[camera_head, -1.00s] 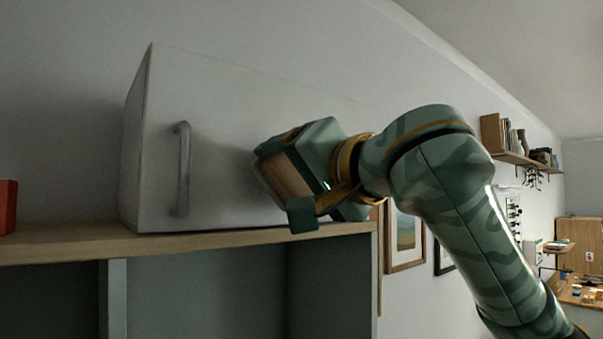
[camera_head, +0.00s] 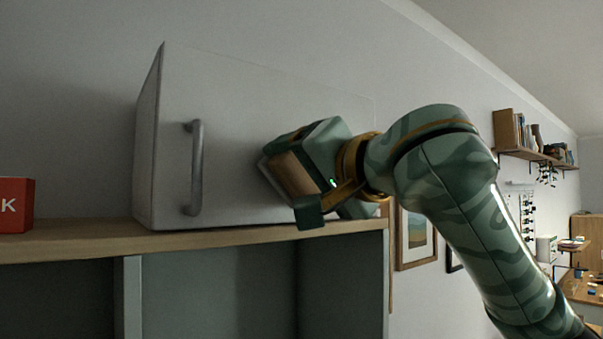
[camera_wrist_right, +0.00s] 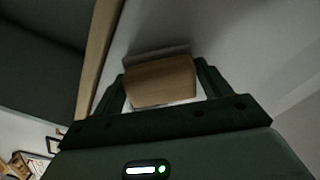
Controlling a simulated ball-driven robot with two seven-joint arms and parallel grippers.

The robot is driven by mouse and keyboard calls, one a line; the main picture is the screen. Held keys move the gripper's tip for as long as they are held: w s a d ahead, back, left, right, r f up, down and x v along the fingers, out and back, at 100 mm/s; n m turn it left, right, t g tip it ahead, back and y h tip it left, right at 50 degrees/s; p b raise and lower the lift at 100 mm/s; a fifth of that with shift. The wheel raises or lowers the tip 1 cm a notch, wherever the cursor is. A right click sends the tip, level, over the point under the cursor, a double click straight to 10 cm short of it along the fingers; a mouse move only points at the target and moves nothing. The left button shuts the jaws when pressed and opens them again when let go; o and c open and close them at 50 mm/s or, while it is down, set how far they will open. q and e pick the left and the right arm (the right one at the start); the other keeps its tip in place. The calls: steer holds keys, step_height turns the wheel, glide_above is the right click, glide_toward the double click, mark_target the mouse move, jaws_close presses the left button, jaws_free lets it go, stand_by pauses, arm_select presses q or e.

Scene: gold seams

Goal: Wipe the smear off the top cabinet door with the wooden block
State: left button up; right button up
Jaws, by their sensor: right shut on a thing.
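The white top cabinet (camera_head: 240,110) stands on the wooden shelf top, with a grey vertical handle (camera_head: 195,168) on the left of its door. My right gripper (camera_head: 292,182) is shut on the wooden block (camera_head: 291,178) in front of the right part of the door. In the right wrist view the block (camera_wrist_right: 160,82) sits between the two fingers, its far side close to the pale door surface; I cannot tell whether it touches. I can make out no clear smear on the visible door; the gripper and arm hide part of it. My left gripper is out of view.
The wooden shelf top (camera_head: 90,242) runs below the cabinet, with open compartments under it. A red box (camera_head: 15,205) stands on it at the left. Framed pictures (camera_head: 416,238) and a wall shelf with books (camera_head: 530,145) are at the right.

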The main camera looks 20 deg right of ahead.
steer(key=shift+w+a, duration=0.2)
steer(key=shift+w, duration=0.35)
